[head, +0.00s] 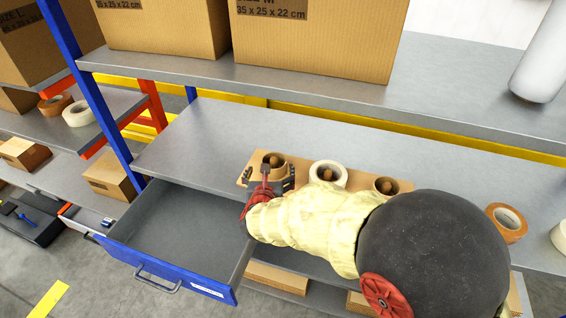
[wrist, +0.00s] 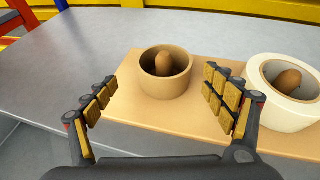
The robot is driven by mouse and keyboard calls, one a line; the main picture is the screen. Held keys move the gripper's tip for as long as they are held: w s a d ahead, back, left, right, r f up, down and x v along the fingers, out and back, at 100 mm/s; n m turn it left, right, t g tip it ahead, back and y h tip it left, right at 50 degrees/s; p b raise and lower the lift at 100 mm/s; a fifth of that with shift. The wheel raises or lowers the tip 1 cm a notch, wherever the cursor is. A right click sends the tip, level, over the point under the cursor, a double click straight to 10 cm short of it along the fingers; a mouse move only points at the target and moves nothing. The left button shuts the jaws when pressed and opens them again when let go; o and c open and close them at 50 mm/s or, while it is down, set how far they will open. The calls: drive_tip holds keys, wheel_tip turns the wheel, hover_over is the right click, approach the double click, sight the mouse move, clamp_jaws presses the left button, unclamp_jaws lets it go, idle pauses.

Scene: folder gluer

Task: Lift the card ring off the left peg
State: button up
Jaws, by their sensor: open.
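The card ring (wrist: 166,82) is a plain brown cardboard ring standing around the left peg (wrist: 164,62) on a wooden board (wrist: 195,125). In the head view the card ring (head: 279,163) sits at the board's left end, partly behind my gripper (head: 270,181). In the wrist view my gripper (wrist: 161,95) is open, with one padded finger to the left and one to the right of the ring. Both fingers are nearer the camera than the ring, and neither appears to touch it.
A white tape roll (wrist: 285,92) is around the middle peg, close to the right finger. A brown ring (head: 386,187) is on the right peg. An open drawer (head: 180,235) juts out below the worktop at left. Boxes (head: 310,40) stand on the shelf above. The worktop left of the board is clear.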

sight(274, 166)
drive_tip(key=x, duration=0.2)
drive_tip(key=b+x, duration=0.1)
drive_tip(key=x, duration=0.1)
drive_tip(key=b+x, duration=0.1)
drive_tip(key=x, duration=0.1)
drive_tip(key=shift+d+f, duration=0.15)
drive_tip(key=shift+d, duration=0.2)
drive_tip(key=shift+c, duration=1.1)
drive_tip(key=c, duration=0.8)
drive_tip(key=shift+o, duration=0.2)
